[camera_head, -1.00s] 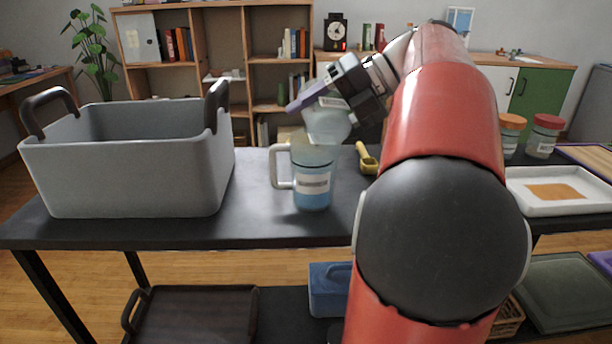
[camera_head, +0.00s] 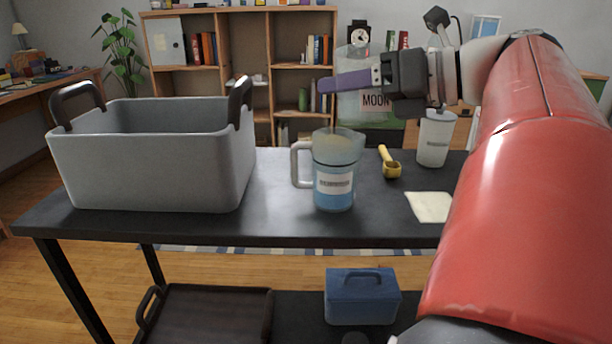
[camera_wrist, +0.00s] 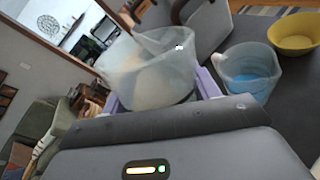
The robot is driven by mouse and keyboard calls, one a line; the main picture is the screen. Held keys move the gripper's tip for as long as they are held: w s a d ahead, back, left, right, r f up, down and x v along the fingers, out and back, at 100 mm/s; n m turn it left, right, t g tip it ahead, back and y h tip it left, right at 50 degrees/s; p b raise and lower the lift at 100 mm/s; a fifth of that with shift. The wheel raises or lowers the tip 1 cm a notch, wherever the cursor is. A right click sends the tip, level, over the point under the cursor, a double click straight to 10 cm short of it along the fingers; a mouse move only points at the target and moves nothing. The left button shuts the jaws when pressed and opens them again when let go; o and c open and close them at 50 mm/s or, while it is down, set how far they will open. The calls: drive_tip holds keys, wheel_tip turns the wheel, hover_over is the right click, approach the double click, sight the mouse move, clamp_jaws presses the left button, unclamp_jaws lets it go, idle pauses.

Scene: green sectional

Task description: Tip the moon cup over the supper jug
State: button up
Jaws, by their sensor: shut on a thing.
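The clear moon cup (camera_head: 372,106), with MOON on its label, is upright in my gripper (camera_head: 333,83). The purple fingers are shut on it. It is above and slightly right of the jug in the head view, clear of it. The jug (camera_head: 333,186) stands upright on the dark table, handle to the left, with blue liquid inside. Its label is too small to read. In the wrist view, the cup (camera_wrist: 150,75) is between the fingers and the jug (camera_wrist: 248,72) is to its right. I cannot tell how much the cup holds.
A grey basket (camera_head: 150,165) with dark handles stands left of the jug. A yellow scoop (camera_head: 390,163), a white container (camera_head: 434,140) and a pale flat square (camera_head: 430,206) lie or stand to the right. The wrist view also shows a yellow bowl (camera_wrist: 293,36).

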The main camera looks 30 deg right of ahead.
sight(375, 55)
drive_tip(key=shift+s+a+r+n+t, duration=0.15)
drive_tip(key=shift+s+n+t, duration=0.2)
drive_tip(key=shift+n+t, duration=0.15)
drive_tip(key=shift+r, duration=0.3)
drive_tip(key=shift+n+b, duration=0.3)
drive_tip(key=shift+f+n+t+b, duration=0.3)
drive_tip(key=shift+f+t+b, duration=0.1)
drive_tip(key=shift+b, duration=0.35)
drive_tip(key=shift+s+n+t+y+b, duration=0.1)
drive_tip(key=shift+n+t+y+b, duration=0.2)
drive_tip(key=shift+n+y+b, duration=0.15)
drive_tip(key=shift+r+n, duration=0.2)
drive_tip(key=shift+n, duration=0.05)
wheel_tip(375, 55, up, 5)
drive_tip(key=p, duration=0.4)
drive_tip(key=shift+f+p, duration=0.2)
drive_tip(key=shift+p, duration=0.2)
drive_tip(key=shift+f, duration=0.1)
